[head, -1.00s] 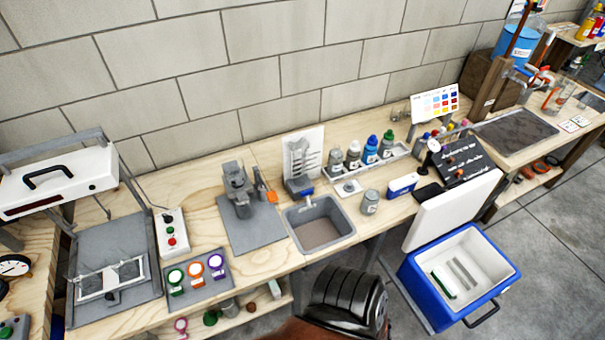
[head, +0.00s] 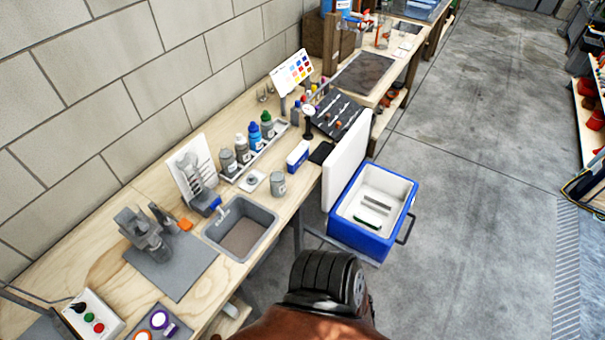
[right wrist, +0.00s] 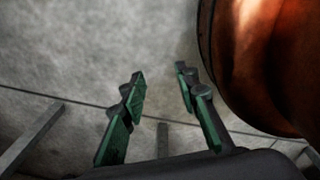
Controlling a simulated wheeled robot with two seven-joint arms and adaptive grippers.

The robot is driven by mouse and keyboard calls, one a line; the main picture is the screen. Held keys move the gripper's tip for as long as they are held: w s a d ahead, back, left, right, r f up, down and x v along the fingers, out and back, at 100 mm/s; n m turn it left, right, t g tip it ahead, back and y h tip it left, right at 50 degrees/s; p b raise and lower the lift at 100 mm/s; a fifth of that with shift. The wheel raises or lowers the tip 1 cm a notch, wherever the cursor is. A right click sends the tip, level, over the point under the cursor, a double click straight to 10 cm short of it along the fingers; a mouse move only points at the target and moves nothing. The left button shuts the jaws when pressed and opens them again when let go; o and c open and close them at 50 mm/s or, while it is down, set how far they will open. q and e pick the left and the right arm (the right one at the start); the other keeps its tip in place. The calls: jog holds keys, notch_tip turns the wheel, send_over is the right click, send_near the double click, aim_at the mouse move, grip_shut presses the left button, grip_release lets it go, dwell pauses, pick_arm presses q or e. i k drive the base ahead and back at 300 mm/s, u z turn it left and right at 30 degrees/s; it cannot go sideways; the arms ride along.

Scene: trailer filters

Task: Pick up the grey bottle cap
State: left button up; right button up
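In the head view a row of bottles stands in a light tray (head: 232,178) on the workbench. They include a grey bottle (head: 228,162), a bottle with a grey cap (head: 240,140), a blue bottle (head: 254,136) and a green-capped bottle (head: 267,122). A small round grey piece, possibly a loose cap (head: 251,180), lies on a white square in front of the tray. A grey jar (head: 278,184) stands to its right. My right gripper (right wrist: 160,76) is open and empty above the floor, its green-padded fingers apart. My left gripper is out of view.
A grey sink basin (head: 241,228) is set in the bench (head: 205,285) left of the jar. An open blue cooler (head: 362,238) with a raised white lid stands on the floor at the bench's right. The concrete floor (head: 470,200) to the right is largely clear.

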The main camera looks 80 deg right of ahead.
aim_at(252, 180)
jog(key=z, duration=2.1)
